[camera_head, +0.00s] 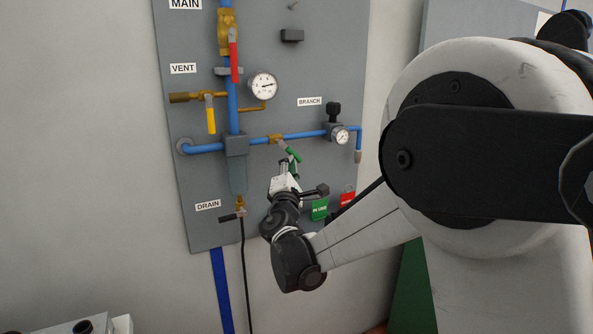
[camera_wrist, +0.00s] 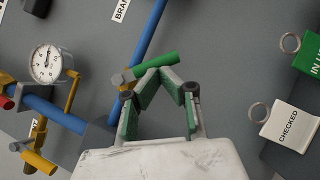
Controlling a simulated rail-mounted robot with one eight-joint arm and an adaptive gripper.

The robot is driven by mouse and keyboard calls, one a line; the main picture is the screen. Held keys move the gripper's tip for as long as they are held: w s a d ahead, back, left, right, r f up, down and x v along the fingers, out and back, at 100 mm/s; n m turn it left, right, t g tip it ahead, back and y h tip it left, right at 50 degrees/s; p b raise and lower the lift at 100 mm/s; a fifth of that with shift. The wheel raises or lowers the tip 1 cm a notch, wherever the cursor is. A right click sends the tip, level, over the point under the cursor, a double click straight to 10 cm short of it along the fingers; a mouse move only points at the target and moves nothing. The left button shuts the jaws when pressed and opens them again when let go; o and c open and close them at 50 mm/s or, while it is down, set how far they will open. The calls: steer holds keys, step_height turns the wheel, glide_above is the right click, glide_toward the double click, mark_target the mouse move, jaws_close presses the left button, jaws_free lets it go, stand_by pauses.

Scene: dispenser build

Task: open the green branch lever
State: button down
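The green branch lever (camera_head: 292,153) sits on a brass valve (camera_head: 275,139) in the horizontal blue branch pipe. It slants down and right from the valve, at an angle to the pipe. In the wrist view the green lever (camera_wrist: 156,65) lies just beyond my fingertips. My gripper (camera_wrist: 160,74) has green-padded fingers that bend inward until their tips come together at the lever's near side. I see nothing held between them, and contact with the lever cannot be told. In the head view my gripper (camera_head: 288,166) is just below the lever.
A grey panel carries the red main lever (camera_head: 234,60), the yellow vent lever (camera_head: 211,118), a large gauge (camera_head: 263,85) and a branch gauge (camera_head: 341,136). Green (camera_head: 320,209) and red (camera_head: 347,200) tags hang at lower right. A white CHECKED tag (camera_wrist: 289,126) shows in the wrist view.

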steer(key=shift+w+d+r+b, duration=0.2)
steer(key=shift+w+d+r, duration=0.1)
steer(key=shift+d, duration=0.2)
steer(key=shift+w+d+r+b, duration=0.2)
steer(key=shift+d+r, duration=0.05)
steer(key=shift+d, duration=0.2)
steer(key=shift+w+d+r, duration=0.25)
steer(key=shift+d+r, duration=0.3)
steer(key=shift+r, duration=0.35)
steer(key=s+d+f+b, duration=0.3)
steer(key=s+f, duration=0.5)
steer(key=f, duration=0.1)
steer(key=shift+s+d+f, duration=0.2)
steer(key=shift+d+f, duration=0.05)
